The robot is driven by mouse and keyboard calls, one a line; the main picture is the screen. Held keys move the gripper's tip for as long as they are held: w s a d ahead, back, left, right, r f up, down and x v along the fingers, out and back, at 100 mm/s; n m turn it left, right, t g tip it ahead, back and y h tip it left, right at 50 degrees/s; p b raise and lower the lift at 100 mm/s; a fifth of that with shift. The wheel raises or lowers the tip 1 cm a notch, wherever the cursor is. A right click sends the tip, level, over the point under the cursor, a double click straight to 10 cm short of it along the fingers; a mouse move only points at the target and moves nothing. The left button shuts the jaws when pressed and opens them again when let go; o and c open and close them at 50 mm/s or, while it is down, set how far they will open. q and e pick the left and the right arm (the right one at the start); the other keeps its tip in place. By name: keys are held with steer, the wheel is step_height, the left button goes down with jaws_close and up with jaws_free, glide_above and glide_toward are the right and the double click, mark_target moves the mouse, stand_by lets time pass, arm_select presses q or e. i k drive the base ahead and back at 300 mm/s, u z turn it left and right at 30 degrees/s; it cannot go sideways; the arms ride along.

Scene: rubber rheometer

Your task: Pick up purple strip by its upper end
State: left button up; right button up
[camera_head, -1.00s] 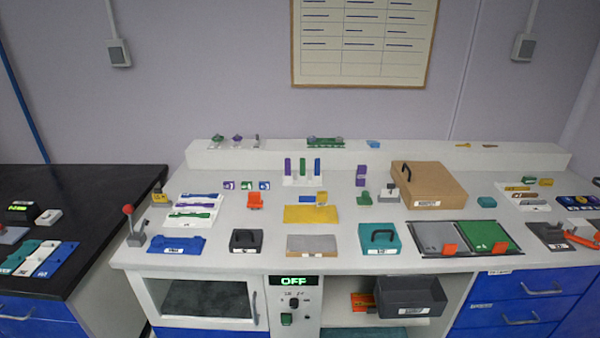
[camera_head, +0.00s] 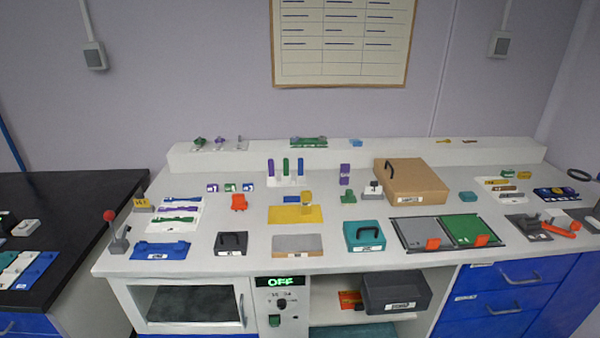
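A purple strip (camera_head: 271,172) stands upright in a small white rack (camera_head: 285,183) towards the back of the white bench. It is the leftmost of three upright strips. A green strip (camera_head: 286,165) and a blue strip (camera_head: 300,166) stand to its right, with small gaps between them. The purple strip's upper end is free and uncovered. Its lower end is at the rack, and how deep it sits is too small to tell. Neither of my grippers is in view.
A raised ledge (camera_head: 265,158) runs behind.

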mark_target(271, 171)
steer(key=k, duration=0.6)
steer(key=z, duration=0.45)
steer(key=i, duration=1.5)
steer(key=u, duration=0.35)
